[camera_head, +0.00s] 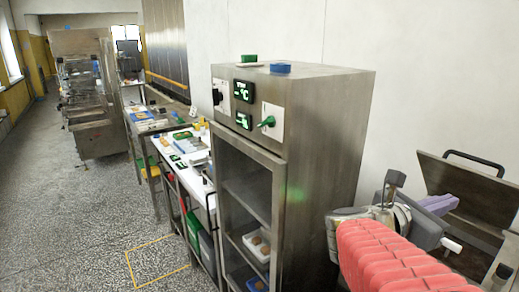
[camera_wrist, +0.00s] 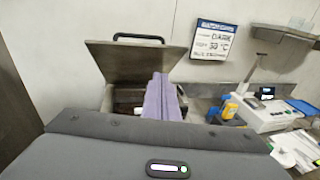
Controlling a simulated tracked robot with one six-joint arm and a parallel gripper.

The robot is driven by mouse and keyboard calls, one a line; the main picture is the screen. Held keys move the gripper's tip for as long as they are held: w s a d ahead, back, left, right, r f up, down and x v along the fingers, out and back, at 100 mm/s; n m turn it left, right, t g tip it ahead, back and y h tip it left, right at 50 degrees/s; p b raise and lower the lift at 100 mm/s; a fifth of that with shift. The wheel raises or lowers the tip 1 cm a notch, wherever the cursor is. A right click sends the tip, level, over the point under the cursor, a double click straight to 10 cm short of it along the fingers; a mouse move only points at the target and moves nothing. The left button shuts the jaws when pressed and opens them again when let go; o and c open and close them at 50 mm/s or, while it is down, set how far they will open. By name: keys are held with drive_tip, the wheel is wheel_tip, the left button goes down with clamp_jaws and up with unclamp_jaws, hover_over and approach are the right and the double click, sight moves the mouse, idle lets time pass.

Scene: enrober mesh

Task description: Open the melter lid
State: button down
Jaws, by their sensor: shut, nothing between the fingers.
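The melter lid (camera_wrist: 125,62) is a flat metal panel with a black bar handle (camera_wrist: 138,38) on its upper edge. It stands raised and tilted, with the dark melter opening (camera_wrist: 122,98) showing below it in the wrist view. The lid also shows at the right of the head view (camera_head: 450,180), with its handle (camera_head: 475,158) at the top. My gripper (camera_wrist: 160,78) has lavender fingers closed together with nothing between them. In the wrist view the fingers overlap the opening and the lid's lower right part. I cannot tell whether they touch the lid.
A tall steel cabinet (camera_head: 330,140) stands left of my arm. A wall sign (camera_wrist: 214,40) hangs right of the lid. A scale-like device (camera_wrist: 270,115) and blue-and-yellow items (camera_wrist: 229,108) sit on the counter to the right. Open floor (camera_head: 100,220) lies at far left.

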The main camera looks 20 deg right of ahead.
drive_tip(key=w+n+t, duration=0.1)
drive_tip(key=w+f+n+t, duration=0.1)
drive_tip(key=w+a+t, duration=0.1)
drive_tip(key=w+t, duration=0.1)
drive_tip(key=shift+w+a+f+n, duration=0.1)
drive_tip(key=shift+f+n, duration=0.3)
drive_tip(key=shift+d, duration=0.2)
approach(454, 168)
wheel_tip(454, 168, down, 3)
drive_tip(key=d, duration=0.3)
drive_tip(key=shift+w+d+r, duration=0.3)
drive_tip(key=shift+d+r, duration=0.25)
drive_tip(key=shift+r, duration=0.1)
drive_tip(key=shift+w+d+r, duration=0.3)
drive_tip(key=shift+d+r, duration=0.25)
drive_tip(key=shift+r, duration=0.1)
drive_tip(key=shift+d+r, duration=0.1)
